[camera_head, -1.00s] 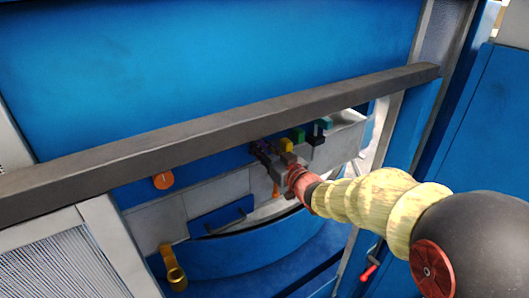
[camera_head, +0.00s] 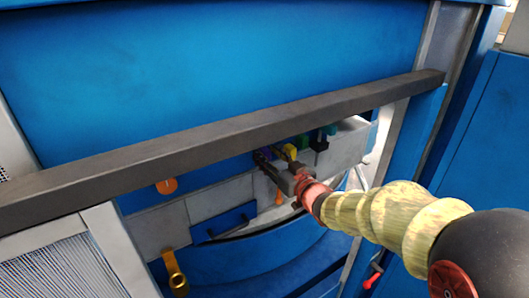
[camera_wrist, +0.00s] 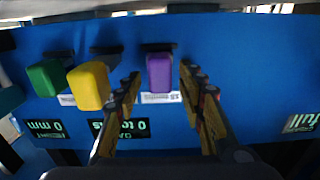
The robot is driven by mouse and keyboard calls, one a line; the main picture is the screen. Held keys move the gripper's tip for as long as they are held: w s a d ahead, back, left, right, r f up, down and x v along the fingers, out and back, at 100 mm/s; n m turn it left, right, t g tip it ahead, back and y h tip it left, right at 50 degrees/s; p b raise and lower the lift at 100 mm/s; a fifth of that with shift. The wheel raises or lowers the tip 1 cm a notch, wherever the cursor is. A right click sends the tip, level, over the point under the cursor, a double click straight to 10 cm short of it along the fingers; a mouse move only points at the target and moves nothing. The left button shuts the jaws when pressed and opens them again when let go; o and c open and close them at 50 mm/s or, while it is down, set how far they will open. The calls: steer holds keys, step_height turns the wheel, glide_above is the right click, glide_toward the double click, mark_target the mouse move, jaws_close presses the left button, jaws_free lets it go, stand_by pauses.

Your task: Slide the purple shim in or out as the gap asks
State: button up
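The purple shim (camera_wrist: 159,72) is a small upright block on the blue panel in the wrist view. My gripper (camera_wrist: 161,88) is open, with one finger on each side of the shim. Blue panel shows between the shim and both fingers, so I see no contact. In the head view my gripper (camera_head: 272,164) reaches the panel below the dark bar, and a bit of purple (camera_head: 261,157) shows by its tips. The shim's depth in its slot is hard to tell.
A yellow block (camera_wrist: 88,86) and a green block (camera_wrist: 47,78) sit left of the shim in the wrist view, the yellow close to a finger. Upside-down displays read 0 mm (camera_wrist: 45,128) and 0 tons (camera_wrist: 124,128). A dark bar (camera_head: 225,138) crosses above my gripper.

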steer(key=v, duration=1)
steer(key=d+f+m+g+h, duration=0.2)
steer(key=d+f+h, duration=0.45)
steer(key=f, duration=0.35)
steer(key=s+d+f+m+g+h+b, duration=0.2)
steer(key=s+d+f+g+h+b, duration=0.15)
steer(key=s+d+f, duration=0.45)
steer(key=s+f+m+g+b, duration=0.1)
steer(key=s+f+g+b, duration=0.1)
steer(key=s+f+b, duration=0.4)
steer(key=s+f+m+g+b, duration=0.1)
steer(key=s+f+b, duration=0.5)
steer(key=s+b, duration=0.9)
steer(key=shift+s+f+m+g, duration=0.25)
steer(key=shift+s+m+g, duration=0.2)
steer(key=shift+s, duration=0.55)
